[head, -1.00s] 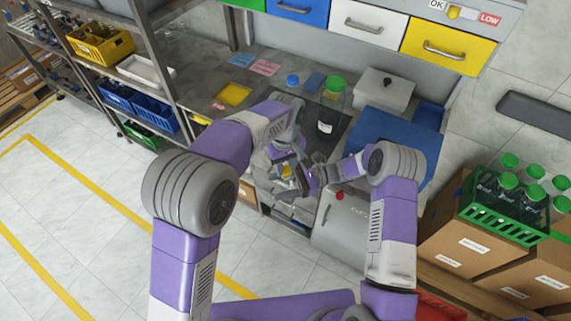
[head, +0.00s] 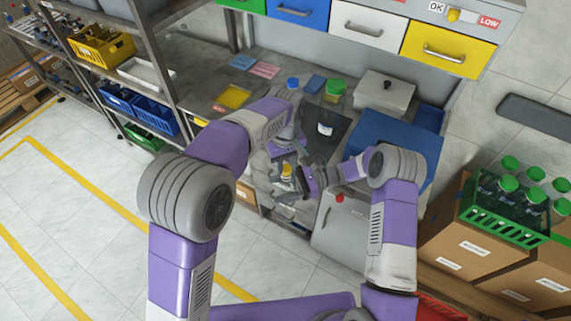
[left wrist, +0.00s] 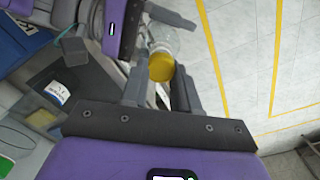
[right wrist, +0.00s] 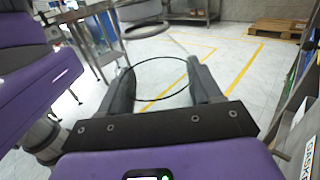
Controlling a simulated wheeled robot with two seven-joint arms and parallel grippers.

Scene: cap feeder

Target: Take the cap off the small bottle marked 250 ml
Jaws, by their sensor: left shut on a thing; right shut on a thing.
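The small clear bottle (left wrist: 161,38) has a yellow cap (left wrist: 161,68), which also shows in the head view (head: 287,170). My left gripper (left wrist: 159,80) has one finger on each side of the cap and is shut on it. I cannot tell whether the cap still touches the bottle's neck. My right gripper (head: 304,186) is lower, beside the bottle, and is shut on the bottle's body. In the right wrist view, only a thin dark round outline shows between the right fingers (right wrist: 163,80). The 250 ml mark cannot be read.
A larger bottle with a green cap (head: 336,89) stands on the bench behind my grippers. A blue cap (head: 293,83), a grey lidded box (head: 388,92) and a blue surface (head: 385,137) are nearby. A green crate of bottles (head: 490,221) is at the right.

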